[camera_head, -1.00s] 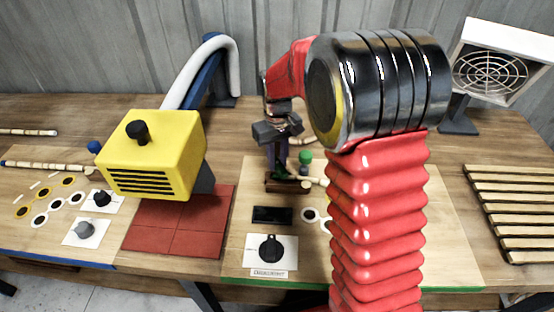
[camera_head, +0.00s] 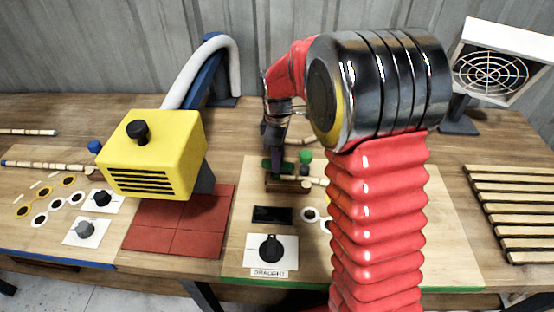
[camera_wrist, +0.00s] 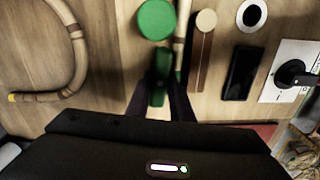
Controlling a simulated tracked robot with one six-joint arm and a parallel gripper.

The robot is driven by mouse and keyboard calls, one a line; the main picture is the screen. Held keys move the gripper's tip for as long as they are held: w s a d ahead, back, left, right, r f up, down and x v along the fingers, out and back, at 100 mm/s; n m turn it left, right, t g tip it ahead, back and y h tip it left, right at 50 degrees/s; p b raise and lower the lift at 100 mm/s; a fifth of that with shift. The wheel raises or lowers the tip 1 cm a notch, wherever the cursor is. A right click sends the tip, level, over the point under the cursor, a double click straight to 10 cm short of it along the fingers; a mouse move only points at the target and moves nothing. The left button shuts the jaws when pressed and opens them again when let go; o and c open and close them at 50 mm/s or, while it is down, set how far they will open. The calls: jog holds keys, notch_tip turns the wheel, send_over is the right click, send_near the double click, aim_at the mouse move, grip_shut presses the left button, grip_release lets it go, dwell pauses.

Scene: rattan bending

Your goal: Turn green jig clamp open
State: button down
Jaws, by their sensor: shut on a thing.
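The green clamp lever (camera_wrist: 158,88) lies between the dark fingers of my gripper (camera_wrist: 160,80) in the wrist view, and the fingers are shut on it. In the head view, my gripper (camera_head: 274,152) points down at the jig's dark wooden base (camera_head: 288,186). A green round knob (camera_head: 305,156) stands beside it on the right; it also shows in the wrist view (camera_wrist: 156,19), just beyond the fingers. A pale rattan pole (camera_wrist: 181,25) runs close to the lever. The fingers hide part of the lever.
A black block (camera_head: 272,215) and a black dial on a white plate (camera_head: 270,250) are in front of the jig. A yellow vented box (camera_head: 155,155) stands left over red tiles (camera_head: 170,240). A curved rattan piece (camera_wrist: 76,50) lies left in the wrist view.

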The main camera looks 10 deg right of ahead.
jog(key=shift+d+n, duration=0.1)
jog(key=shift+n, duration=0.7)
jog(key=c, duration=1.6)
grip_release()
jog(key=shift+o, duration=0.2)
notch_tip(320, 180, up, 14)
jog(key=shift+f, duration=0.1)
